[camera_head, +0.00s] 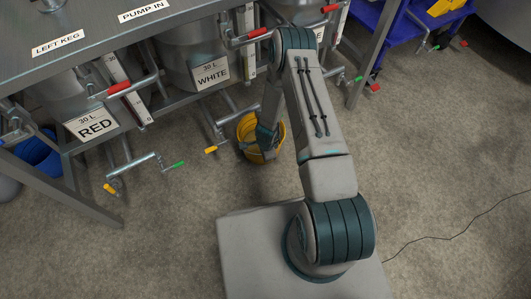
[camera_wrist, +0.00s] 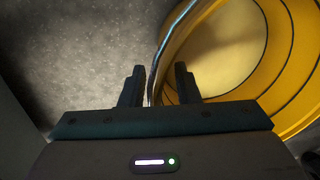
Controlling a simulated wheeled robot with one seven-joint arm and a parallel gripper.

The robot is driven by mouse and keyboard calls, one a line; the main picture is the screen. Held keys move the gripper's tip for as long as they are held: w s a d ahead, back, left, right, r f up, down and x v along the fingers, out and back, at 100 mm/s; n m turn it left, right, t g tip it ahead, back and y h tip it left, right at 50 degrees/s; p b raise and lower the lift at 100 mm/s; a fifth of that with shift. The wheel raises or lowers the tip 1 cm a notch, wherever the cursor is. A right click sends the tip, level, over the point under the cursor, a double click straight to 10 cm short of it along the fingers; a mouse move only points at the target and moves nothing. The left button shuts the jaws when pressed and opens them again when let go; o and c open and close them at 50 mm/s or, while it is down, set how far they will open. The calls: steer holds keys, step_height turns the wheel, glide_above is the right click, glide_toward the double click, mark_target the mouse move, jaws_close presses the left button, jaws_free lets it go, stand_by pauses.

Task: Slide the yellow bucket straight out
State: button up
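The yellow bucket (camera_head: 248,126) stands on the floor beneath the front of the steel bench, below the WHITE keg, partly hidden by my arm. My gripper (camera_head: 266,140) is at the bucket in the head view, with its fingers hard to make out there. In the wrist view the bucket (camera_wrist: 288,108) fills the right side, its inside showing. My gripper (camera_wrist: 159,72) is open there, one finger on each side of the bucket's near wall and rim. A gap shows between the rim and the right finger; whether the left finger touches is unclear.
The WHITE keg (camera_head: 192,50) and RED keg (camera_head: 62,92) have taps and levers jutting out near the bucket. A bench leg (camera_head: 376,45) stands to the right. A blue bucket (camera_head: 39,152) is at the far left. The concrete floor (camera_head: 185,185) in front is clear.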

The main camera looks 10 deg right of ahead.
jaws_close()
stand_by(1.4)
